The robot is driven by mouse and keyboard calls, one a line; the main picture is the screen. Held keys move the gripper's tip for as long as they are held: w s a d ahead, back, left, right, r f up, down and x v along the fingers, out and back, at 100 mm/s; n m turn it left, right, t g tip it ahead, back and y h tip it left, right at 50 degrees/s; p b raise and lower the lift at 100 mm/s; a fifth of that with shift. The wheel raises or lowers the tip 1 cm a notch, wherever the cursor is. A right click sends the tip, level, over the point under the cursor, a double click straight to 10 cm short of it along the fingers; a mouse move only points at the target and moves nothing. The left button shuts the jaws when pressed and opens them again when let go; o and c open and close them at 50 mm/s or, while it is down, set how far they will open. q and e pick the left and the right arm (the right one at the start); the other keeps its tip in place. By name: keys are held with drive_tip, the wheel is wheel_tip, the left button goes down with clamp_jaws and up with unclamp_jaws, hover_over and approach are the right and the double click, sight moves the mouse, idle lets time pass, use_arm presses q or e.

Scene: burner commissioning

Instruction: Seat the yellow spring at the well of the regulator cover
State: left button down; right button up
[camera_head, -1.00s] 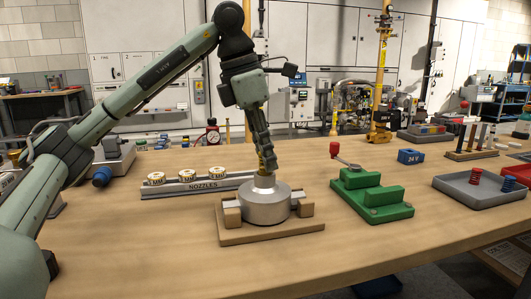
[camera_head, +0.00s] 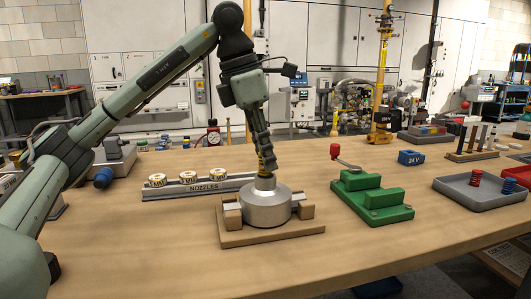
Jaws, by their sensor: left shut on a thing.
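The regulator cover (camera_head: 266,209) is a silver round body with a raised neck on top, set in a wooden cradle (camera_head: 270,238) on the table. My left gripper (camera_head: 265,170) comes down from above, slightly tilted, with its fingertips at the top of the neck. It is shut on the yellow spring (camera_head: 262,161), of which only a little yellow shows between the fingers. The well is hidden by the fingers and the neck, so I cannot tell how far the spring is inside it. My right gripper is not in view.
A rail marked NOZZLES (camera_head: 200,187) with several round pieces stands behind left. A green fixture (camera_head: 371,197) with a red-knobbed lever is to the right. A grey tray (camera_head: 480,194) holds red and blue springs. The table front is clear.

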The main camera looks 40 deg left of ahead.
use_arm(q)
drive_tip(key=shift+f+b, duration=0.5)
drive_tip(key=shift+f, duration=0.3)
drive_tip(key=shift+r, duration=0.1)
drive_tip(key=shift+r+p, duration=0.75)
drive_tip(key=shift+p, duration=0.05)
drive_tip(key=shift+s, duration=0.1)
